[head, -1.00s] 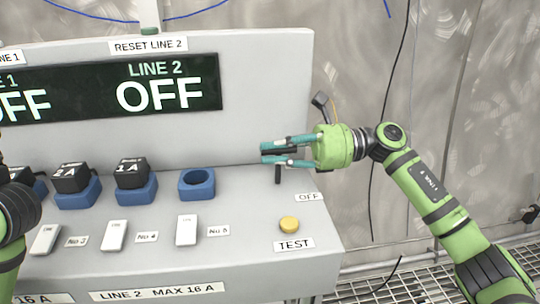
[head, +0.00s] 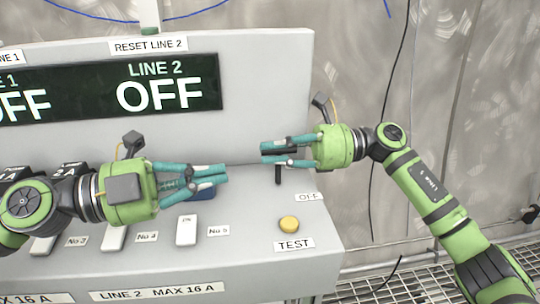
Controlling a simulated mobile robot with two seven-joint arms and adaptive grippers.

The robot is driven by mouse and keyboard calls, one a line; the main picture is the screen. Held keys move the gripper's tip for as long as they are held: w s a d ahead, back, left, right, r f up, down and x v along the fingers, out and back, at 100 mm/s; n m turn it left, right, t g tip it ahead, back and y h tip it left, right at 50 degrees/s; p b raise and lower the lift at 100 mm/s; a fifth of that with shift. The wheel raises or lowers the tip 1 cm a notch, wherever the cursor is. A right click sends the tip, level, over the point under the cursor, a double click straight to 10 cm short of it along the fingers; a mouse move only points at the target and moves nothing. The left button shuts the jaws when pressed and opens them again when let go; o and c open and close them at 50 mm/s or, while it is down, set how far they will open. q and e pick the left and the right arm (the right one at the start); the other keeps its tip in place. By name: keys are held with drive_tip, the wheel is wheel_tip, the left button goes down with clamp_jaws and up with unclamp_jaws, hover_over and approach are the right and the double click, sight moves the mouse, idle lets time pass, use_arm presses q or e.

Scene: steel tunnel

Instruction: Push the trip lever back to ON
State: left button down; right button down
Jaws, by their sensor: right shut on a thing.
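The trip lever (head: 278,174) is a small black handle at the right of the sloping panel, above a label reading OFF (head: 309,197). Its lower end shows below my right gripper (head: 264,154). That gripper is shut on the lever, and its fingers hide the upper part. My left gripper (head: 227,175) is over the panel to the left of the lever, apart from it, with its fingertips together and nothing seen between them. The LINE 2 display (head: 160,87) reads OFF.
A yellow TEST button (head: 289,223) sits below the lever. White switches (head: 187,230) line the panel's front. A steel wall (head: 460,90) stands behind, with a grated floor at lower right.

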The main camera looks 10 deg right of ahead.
drive_tip(key=shift+r, duration=0.35)
use_arm(q)
drive_tip(key=x, duration=0.9)
drive_tip(key=shift+d+f, duration=0.15)
drive_tip(key=shift+d, duration=0.3)
drive_tip(key=w, duration=0.3)
drive_tip(key=shift+f, duration=0.3)
drive_tip(key=shift+w, duration=0.5)
drive_tip(key=shift+w, duration=0.1)
